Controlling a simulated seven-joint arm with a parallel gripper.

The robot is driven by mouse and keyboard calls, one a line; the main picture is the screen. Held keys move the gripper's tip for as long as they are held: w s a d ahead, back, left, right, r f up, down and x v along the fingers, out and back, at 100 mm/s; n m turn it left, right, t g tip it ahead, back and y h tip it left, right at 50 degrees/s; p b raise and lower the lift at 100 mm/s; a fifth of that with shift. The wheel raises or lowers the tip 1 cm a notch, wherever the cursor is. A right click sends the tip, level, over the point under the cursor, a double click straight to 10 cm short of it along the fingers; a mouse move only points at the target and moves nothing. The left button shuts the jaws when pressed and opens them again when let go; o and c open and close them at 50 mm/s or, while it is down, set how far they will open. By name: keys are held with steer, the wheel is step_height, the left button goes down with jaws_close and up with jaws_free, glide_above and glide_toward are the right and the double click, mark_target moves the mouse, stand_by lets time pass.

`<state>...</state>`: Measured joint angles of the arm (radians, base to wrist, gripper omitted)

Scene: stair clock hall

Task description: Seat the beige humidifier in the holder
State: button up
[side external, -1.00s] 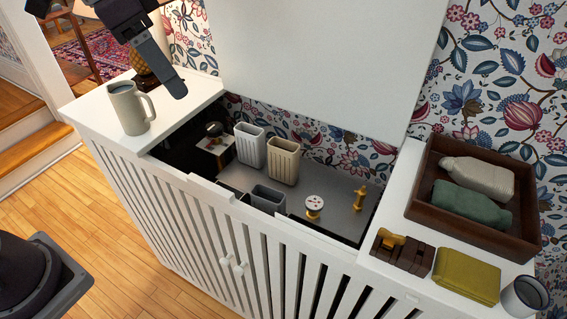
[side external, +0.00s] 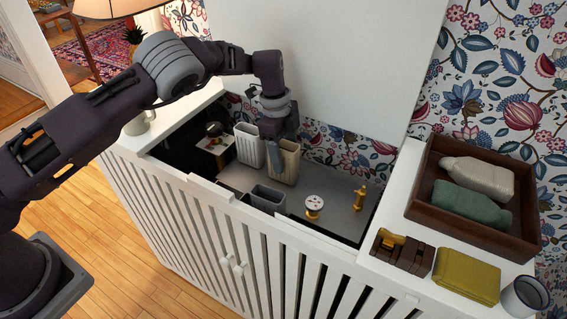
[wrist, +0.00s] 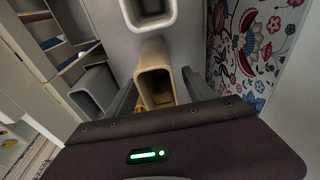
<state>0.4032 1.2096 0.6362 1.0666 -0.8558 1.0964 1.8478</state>
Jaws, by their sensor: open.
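The beige humidifier (side external: 285,168), which I take to be the ribbed, open-topped beige piece, stands upright on the grey floor of the sunken bay. It also shows in the wrist view (wrist: 152,86). My gripper (side external: 281,150) is above it, pointing down, with its jaws open. In the wrist view one finger is on each side of the beige piece; whether either touches it I cannot tell. An open-topped grey box (side external: 268,197), possibly the holder, stands nearer the front. It also shows in the wrist view (wrist: 94,88).
A pale ribbed container (side external: 247,150) stands close left of the beige piece. A white-topped spool (side external: 313,204) and a yellow figure (side external: 358,198) stand to the right. The cabinet's white front edge (side external: 210,184) borders the bay. A brown tray (side external: 425,200) is farther right.

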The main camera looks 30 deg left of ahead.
steer(key=shift+f, duration=0.25)
jaws_close()
steer(key=shift+r, duration=0.1)
